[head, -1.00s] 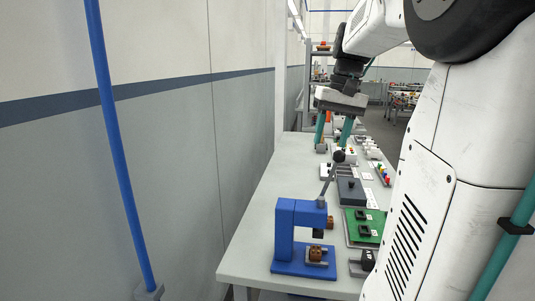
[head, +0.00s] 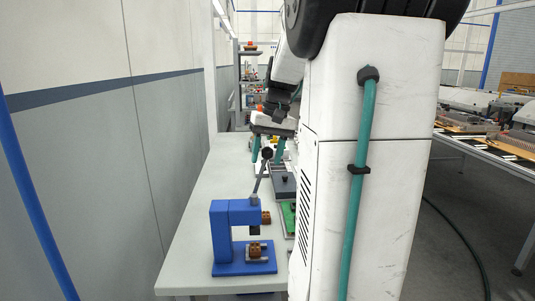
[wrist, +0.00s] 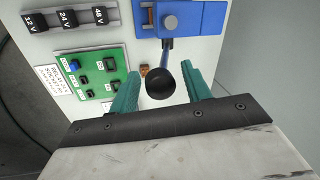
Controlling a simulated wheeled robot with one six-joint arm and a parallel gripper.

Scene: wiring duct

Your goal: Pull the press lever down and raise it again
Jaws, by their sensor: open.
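The blue press (head: 222,232) stands near the front end of the bench in the head view, with a small brown block (head: 255,250) on its base. Its lever (head: 261,172) slopes up from the press head to a black ball knob (head: 267,153). My gripper (head: 268,150) is open, with teal fingers, close to the knob. In the wrist view the knob (wrist: 161,82) shows between the two fingers of my gripper (wrist: 162,88), with no visible contact. The press (wrist: 195,18) shows beyond it at the top.
A green board (wrist: 94,75) with small sockets lies beside the press, and a row of voltage-marked black blocks (wrist: 68,19) is near it. The wall (head: 100,180) runs along the bench's left side. The bench top (head: 190,215) left of the press is clear.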

